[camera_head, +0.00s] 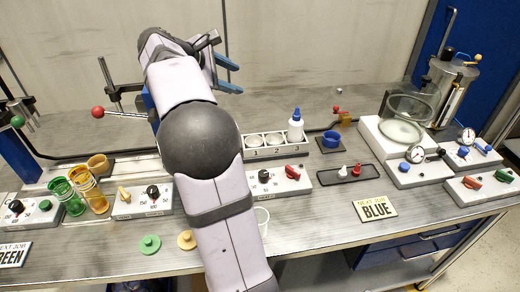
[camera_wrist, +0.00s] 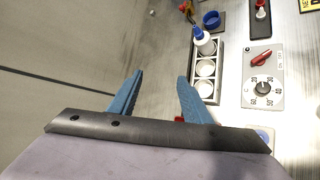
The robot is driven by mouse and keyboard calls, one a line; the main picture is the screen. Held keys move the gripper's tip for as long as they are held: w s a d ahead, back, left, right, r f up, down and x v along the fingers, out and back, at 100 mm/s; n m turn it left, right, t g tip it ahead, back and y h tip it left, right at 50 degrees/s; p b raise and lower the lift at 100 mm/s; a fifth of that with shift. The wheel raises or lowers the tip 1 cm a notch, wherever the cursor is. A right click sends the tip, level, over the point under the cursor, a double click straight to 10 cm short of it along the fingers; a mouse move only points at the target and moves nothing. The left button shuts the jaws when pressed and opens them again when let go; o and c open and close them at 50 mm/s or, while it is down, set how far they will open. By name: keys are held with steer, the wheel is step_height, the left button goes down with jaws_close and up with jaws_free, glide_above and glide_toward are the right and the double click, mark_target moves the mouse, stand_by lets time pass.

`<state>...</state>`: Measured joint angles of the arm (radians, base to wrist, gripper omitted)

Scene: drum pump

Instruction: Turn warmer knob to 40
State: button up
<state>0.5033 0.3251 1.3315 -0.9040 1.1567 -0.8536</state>
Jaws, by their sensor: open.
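The black warmer knob (camera_wrist: 262,88) is on a white control box (camera_wrist: 264,72) at the right of the wrist view, ringed by numbers from 20 to 60. Its pointer is too small to read. In the head view the knob (camera_head: 264,176) is on the box just right of my arm, beside a red switch (camera_head: 292,171). My gripper (camera_wrist: 160,76) is open and empty, with two blue fingers apart. In the head view my gripper (camera_head: 237,77) is high and behind the box, well apart from the knob.
A row of white cups (camera_head: 264,145) with a white and blue bottle (camera_head: 296,125) stands behind the box. A blue cup (camera_head: 331,139) and a dark tray (camera_head: 345,174) are to its right. My arm hides part of the bench to its left.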

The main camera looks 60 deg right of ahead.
steer(key=s+d+f+g+p, duration=0.1)
steer(key=s+d+f+p, duration=0.15)
steer(key=s, duration=0.35)
steer(key=n+g+y+p, duration=0.1)
steer(key=n+y+p, duration=0.2)
steer(key=y+p, duration=0.5)
glide_toward(263, 174)
steer(key=f, duration=0.1)
steer(key=shift+h, duration=0.3)
steer(key=shift+p+x, duration=1.15)
steer(key=shift+x, duration=2.55)
steer(key=c, duration=1)
